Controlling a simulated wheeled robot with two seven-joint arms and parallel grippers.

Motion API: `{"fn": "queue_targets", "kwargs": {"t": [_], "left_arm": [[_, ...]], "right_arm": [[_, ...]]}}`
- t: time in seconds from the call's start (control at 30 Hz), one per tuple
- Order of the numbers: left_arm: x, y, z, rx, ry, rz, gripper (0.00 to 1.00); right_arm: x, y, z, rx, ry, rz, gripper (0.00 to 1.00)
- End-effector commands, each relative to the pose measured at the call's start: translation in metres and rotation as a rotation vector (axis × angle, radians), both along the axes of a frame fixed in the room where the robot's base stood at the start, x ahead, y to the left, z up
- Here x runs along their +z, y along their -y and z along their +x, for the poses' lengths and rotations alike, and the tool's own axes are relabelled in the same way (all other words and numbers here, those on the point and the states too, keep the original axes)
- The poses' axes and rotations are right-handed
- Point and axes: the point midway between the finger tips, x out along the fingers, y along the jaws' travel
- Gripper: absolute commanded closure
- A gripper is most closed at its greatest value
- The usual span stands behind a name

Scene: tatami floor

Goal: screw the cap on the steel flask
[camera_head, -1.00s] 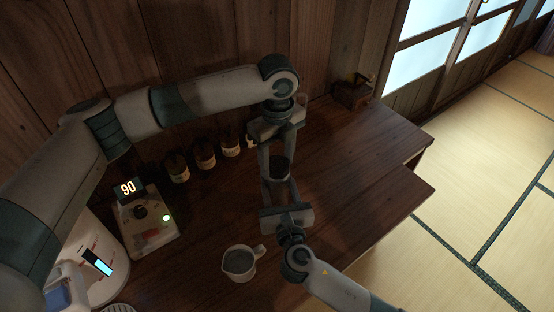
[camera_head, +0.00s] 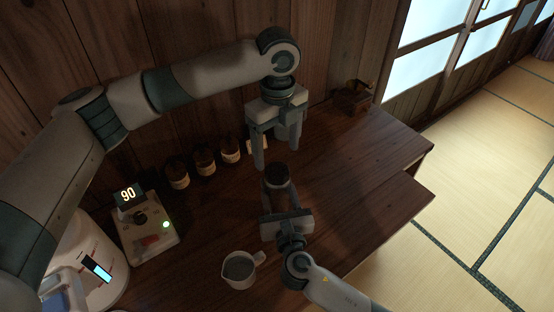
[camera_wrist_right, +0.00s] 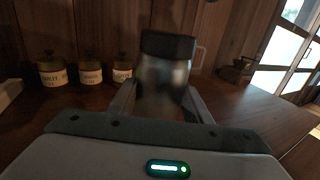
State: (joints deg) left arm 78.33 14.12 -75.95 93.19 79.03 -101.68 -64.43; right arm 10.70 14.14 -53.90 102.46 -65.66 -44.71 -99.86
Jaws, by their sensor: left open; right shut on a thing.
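The steel flask (camera_wrist_right: 163,88) stands upright in the right wrist view, with the dark cap (camera_wrist_right: 167,45) on its mouth. In the head view the dark cap (camera_head: 276,173) covers most of the flask from above. I cannot tell how tight the cap sits. My right gripper (camera_wrist_right: 162,98) is shut on the flask body, one finger on each side. My left gripper (camera_head: 278,157) is open and empty, pointing down just behind and above the cap, apart from it.
Several labelled jars (camera_head: 205,161) stand along the wooden wall. A device reading 90 (camera_head: 147,232) and a white appliance (camera_head: 92,262) are at the left. A cup (camera_head: 239,268) stands left of my right gripper. A small wooden box (camera_head: 354,98) is at the back right. The right tabletop is clear.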

Motion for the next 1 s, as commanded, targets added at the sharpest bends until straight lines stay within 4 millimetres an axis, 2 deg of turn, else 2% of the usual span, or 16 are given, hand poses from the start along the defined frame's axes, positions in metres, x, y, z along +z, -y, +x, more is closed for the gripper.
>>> {"fn": "queue_targets", "kwargs": {"t": [0.1, 0.3, 0.47, 0.73, 0.77, 0.8, 0.83, 1.0], "left_arm": [[0.022, 0.000, 0.000, -0.001, 0.002, -0.001, 0.28], [0.046, 0.000, 0.000, -0.001, 0.001, -0.001, 0.28], [0.054, 0.000, 0.000, 0.000, 0.000, 0.000, 0.28], [0.055, 0.000, 0.000, 0.000, -0.001, 0.001, 0.28], [0.055, 0.000, 0.000, 0.000, -0.001, 0.001, 0.28], [0.055, 0.000, 0.000, 0.000, -0.001, 0.001, 0.28], [0.055, 0.000, 0.000, 0.000, -0.001, 0.001, 0.28], [0.055, 0.000, 0.000, 0.000, -0.001, 0.001, 0.28]], "right_arm": [[-0.001, 0.000, 0.000, 0.000, -0.001, 0.000, 1.00], [-0.001, 0.000, 0.000, 0.000, -0.001, 0.000, 1.00], [-0.001, 0.000, 0.000, 0.000, -0.001, 0.000, 1.00], [-0.001, 0.000, 0.000, 0.000, -0.001, 0.000, 1.00], [-0.001, 0.000, 0.000, 0.000, -0.001, 0.000, 0.51], [-0.001, 0.000, 0.000, 0.000, -0.001, 0.000, 0.41], [-0.001, 0.000, 0.000, 0.000, -0.001, 0.000, 0.34], [0.000, 0.000, 0.000, 0.000, -0.001, 0.000, 0.33]]}}
